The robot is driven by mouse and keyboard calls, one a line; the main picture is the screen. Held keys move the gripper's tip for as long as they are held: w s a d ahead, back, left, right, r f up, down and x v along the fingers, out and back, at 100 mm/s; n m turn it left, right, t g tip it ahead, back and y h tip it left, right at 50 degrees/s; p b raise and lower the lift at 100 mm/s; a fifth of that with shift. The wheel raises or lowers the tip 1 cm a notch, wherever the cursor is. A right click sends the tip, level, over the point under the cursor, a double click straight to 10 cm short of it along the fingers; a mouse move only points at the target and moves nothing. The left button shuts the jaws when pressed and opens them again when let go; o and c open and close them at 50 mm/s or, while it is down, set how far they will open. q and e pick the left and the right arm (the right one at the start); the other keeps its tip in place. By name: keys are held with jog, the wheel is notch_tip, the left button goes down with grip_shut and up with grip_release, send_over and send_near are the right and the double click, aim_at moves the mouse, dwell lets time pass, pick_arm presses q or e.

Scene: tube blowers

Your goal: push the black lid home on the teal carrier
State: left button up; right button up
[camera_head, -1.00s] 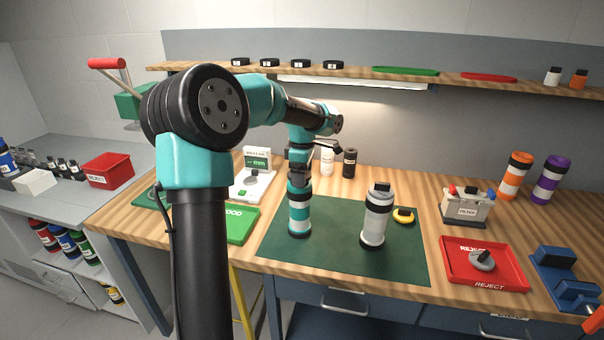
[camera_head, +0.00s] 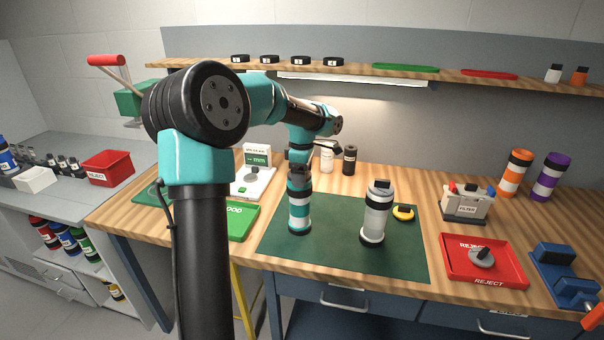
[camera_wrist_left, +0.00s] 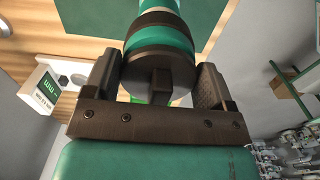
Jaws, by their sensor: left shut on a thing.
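The teal carrier (camera_head: 299,212), with black and white bands, stands upright on the green mat (camera_head: 337,262). My left gripper (camera_head: 299,170) points down at its top end. In the left wrist view, the black lid (camera_wrist_left: 158,72) sits between the two fingers of my gripper (camera_wrist_left: 155,82), which is shut on it. The lid lines up with the carrier's teal body (camera_wrist_left: 160,38). I cannot tell whether a gap remains between lid and carrier. My right gripper is not in view.
A red reject tray (camera_head: 515,270) lies further right. A green tray (camera_head: 240,224) and a gauge (camera_head: 254,172) are at left. The mat's front is clear.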

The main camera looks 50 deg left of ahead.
pick_arm(q)
jog(key=shift+r, duration=1.45)
jog(key=shift+f, duration=1.5)
dwell(2.2)
jog(key=shift+r, duration=0.1)
jog(key=shift+r, duration=0.9)
jog(key=shift+f, duration=0.35)
dwell(1.5)
